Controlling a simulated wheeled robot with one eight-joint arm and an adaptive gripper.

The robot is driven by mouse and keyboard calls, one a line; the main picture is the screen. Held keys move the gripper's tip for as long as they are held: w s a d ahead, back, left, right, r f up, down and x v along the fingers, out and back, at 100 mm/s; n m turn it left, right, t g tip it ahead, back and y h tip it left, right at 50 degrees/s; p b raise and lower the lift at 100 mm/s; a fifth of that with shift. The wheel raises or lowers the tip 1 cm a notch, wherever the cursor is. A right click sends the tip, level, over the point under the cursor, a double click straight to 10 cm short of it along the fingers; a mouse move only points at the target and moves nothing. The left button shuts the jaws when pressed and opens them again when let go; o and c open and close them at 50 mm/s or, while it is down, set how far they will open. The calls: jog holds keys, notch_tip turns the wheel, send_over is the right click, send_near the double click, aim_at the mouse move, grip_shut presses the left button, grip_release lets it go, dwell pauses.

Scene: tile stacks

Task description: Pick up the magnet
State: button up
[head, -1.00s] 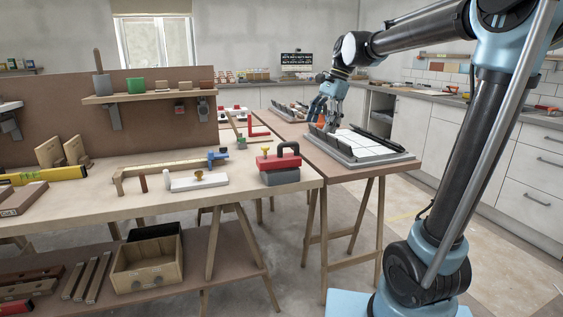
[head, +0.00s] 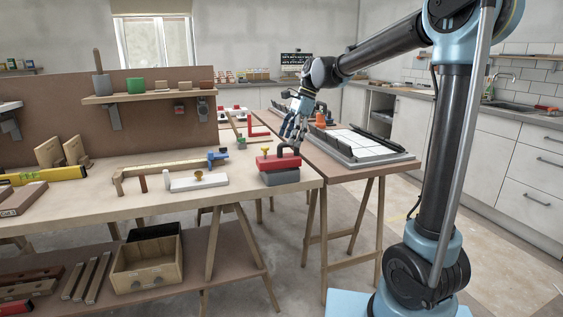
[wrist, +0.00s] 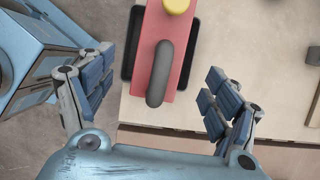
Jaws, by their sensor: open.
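The magnet (head: 278,163) is a red block with a dark arched handle, a yellow knob and a dark grey base. It sits at the right front corner of the wooden workbench. My gripper (head: 290,138) is open and hangs just above and behind it, fingers pointing down. In the wrist view the magnet (wrist: 150,60) lies between the spread fingers of my gripper (wrist: 158,88), with the grey handle near the middle. The fingers do not appear to touch it; the exact height gap is unclear.
A white block with a brass knob (head: 198,181) and a blue-ended clamp (head: 217,157) lie left of the magnet on the workbench (head: 235,197). A tile tray (head: 392,157) sits on the bench to the right. A shelf board (head: 150,95) stands behind.

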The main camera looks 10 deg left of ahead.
aim_at(282, 156)
jog(key=shift+x, duration=4.05)
jog(key=shift+w, duration=0.15)
grip_shut()
